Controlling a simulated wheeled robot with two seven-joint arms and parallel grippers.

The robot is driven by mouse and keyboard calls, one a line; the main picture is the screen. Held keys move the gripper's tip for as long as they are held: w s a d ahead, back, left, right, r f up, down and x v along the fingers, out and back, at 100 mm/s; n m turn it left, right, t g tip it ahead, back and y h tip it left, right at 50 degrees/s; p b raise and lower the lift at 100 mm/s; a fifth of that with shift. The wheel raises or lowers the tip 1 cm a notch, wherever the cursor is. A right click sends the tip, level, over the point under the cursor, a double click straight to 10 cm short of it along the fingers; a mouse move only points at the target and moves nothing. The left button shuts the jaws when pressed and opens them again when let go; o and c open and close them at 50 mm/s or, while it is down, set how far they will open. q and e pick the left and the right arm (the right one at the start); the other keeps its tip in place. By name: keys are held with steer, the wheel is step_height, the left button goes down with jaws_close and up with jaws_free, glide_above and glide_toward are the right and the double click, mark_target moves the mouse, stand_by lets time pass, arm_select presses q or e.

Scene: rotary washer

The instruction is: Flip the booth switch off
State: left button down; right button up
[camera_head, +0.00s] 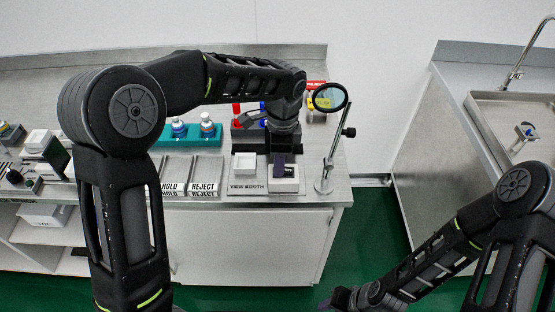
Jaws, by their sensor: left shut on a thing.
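The view booth (248,188), with its name on the front edge, stands near the front right of the left bench. A white box with a dark top (284,185) sits at its right side, and the booth switch appears to be there. My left gripper (281,160) reaches down over this box from behind, its dark fingers shut at the box's top. The fingers and wrist hide most of the switch, so its position cannot be told. My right gripper (335,302) is low at the bottom edge, partly cut off, away from the bench.
A magnifier (330,97) on a metal stand is close to the right of my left wrist. A teal rack (190,137) with bottles and the HOLD and REJECT trays (205,175) lie to the left. A sink counter (450,70) stands at the right, across a green floor gap.

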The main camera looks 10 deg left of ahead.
arm_select(q)
steer(key=c, duration=1.2)
jaws_free()
steer(key=shift+c, duration=0.2)
step_height(320, 180, up, 8)
steer(key=b, duration=0.1)
steer(key=shift+d, duration=0.2)
steer(key=shift+f, duration=0.15)
